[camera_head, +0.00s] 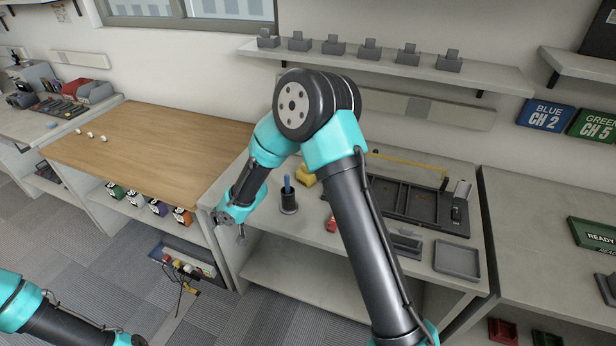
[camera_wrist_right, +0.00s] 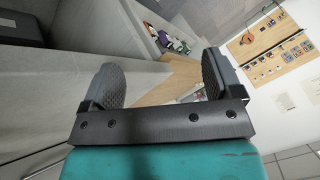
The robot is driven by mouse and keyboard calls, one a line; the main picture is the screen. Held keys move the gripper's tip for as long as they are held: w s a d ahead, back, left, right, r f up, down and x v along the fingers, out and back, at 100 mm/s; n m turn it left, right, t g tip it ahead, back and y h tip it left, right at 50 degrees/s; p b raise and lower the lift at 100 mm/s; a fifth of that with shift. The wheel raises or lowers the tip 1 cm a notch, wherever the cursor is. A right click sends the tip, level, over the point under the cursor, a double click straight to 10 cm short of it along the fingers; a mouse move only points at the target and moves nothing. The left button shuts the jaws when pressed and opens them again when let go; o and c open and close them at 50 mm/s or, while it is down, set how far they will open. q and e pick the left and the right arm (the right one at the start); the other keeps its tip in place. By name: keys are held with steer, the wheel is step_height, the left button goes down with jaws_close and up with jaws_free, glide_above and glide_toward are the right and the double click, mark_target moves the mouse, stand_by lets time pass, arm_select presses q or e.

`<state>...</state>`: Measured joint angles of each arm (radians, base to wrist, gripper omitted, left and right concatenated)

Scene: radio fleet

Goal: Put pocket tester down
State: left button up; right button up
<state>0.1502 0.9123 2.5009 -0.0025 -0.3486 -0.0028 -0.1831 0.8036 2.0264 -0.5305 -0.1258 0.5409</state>
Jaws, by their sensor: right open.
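I cannot make out a pocket tester with certainty. A small yellow item (camera_head: 191,289) with dark leads lies by a blue-edged tray low down, left of the middle bench. Another yellow object (camera_head: 305,176) stands on the middle bench, partly hidden by my right arm. My right gripper (camera_head: 230,228) hangs by that bench's front left corner. In the right wrist view my right gripper (camera_wrist_right: 162,82) has its two grey fingers wide apart, with nothing between them. My left arm enters at the bottom left and its gripper is out of the frame.
A dark cup (camera_head: 288,203) with a blue item stands beside my right arm on the middle bench. A dark tray (camera_head: 410,207) and a small grey tray (camera_head: 457,261) lie to the right. The wooden bench top (camera_head: 140,150) is mostly clear, with several small white items far left.

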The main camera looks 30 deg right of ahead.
steer(key=shift+n+h, duration=0.3)
steer(key=shift+h, duration=0.3)
steer(key=w+d+r, duration=0.4)
steer(key=w, duration=0.1)
steer(key=shift+r, duration=0.1)
steer(key=d+r+g+h, duration=0.1)
steer(key=d+r, duration=0.4)
steer(key=d, duration=0.5)
steer(key=d+r+n+g+h, duration=0.1)
steer(key=d+r, duration=0.3)
steer(key=d, duration=0.6)
steer(key=d+r+g+h, duration=0.1)
steer(key=d+r, duration=0.4)
steer(key=d, duration=0.5)
steer(key=shift+w+d+r+n+h, duration=0.3)
steer(key=shift+w+h, duration=0.05)
steer(key=shift+h, duration=0.05)
steer(key=f, duration=0.4)
steer(key=w+f, duration=0.1)
steer(key=f, duration=0.7)
steer(key=shift+w+a+f, duration=0.1)
steer(key=shift+w+a, duration=0.1)
steer(key=shift+a, duration=0.05)
